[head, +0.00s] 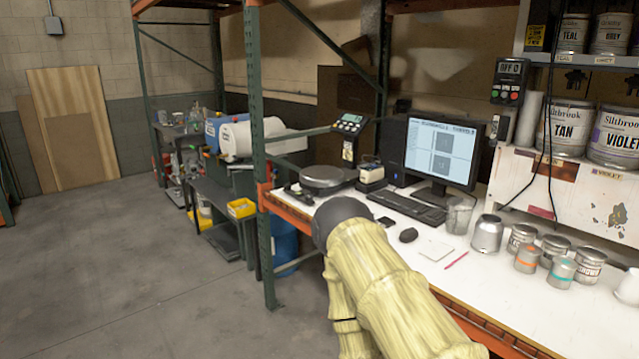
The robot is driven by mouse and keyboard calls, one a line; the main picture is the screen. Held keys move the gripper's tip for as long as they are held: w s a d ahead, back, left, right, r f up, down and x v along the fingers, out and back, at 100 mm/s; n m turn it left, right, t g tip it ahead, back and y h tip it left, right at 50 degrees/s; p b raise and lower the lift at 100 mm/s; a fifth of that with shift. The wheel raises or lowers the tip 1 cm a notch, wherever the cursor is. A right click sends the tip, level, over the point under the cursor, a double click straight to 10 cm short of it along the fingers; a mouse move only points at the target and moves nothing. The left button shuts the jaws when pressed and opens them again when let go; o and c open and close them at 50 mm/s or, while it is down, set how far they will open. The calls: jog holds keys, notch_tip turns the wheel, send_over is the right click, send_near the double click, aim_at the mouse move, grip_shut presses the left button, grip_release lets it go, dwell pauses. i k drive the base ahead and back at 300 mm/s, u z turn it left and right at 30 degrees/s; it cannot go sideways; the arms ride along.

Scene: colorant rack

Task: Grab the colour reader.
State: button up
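A small cream and black device (371,174) stands on the white bench (480,272), between the round scale and the computer tower. It may be the colour reader, but it is too small to be sure. A small flat dark item (386,221) lies near the bench's front edge, left of the mouse; I cannot tell what it is. My arm, in a pale yellow sleeve with a dark grey rounded end, reaches up from the bottom and covers part of the bench's front edge. My gripper does not show.
A scale (326,178), monitor (441,153), keyboard (408,207) and mouse (408,235) are on the bench. Several small cans and a clear cup (459,215) stand to the right. A green rack post (259,150) rises at the left end. The floor (140,270) at left is open.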

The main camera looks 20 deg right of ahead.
aim_at(370, 174)
jog(key=z, duration=0.45)
jog(key=k, duration=0.2)
jog(key=u, duration=1.4)
jog(key=i, duration=1.25)
jog(key=z, duration=0.95)
jog(key=i, duration=0.75)
jog(key=z, duration=0.95)
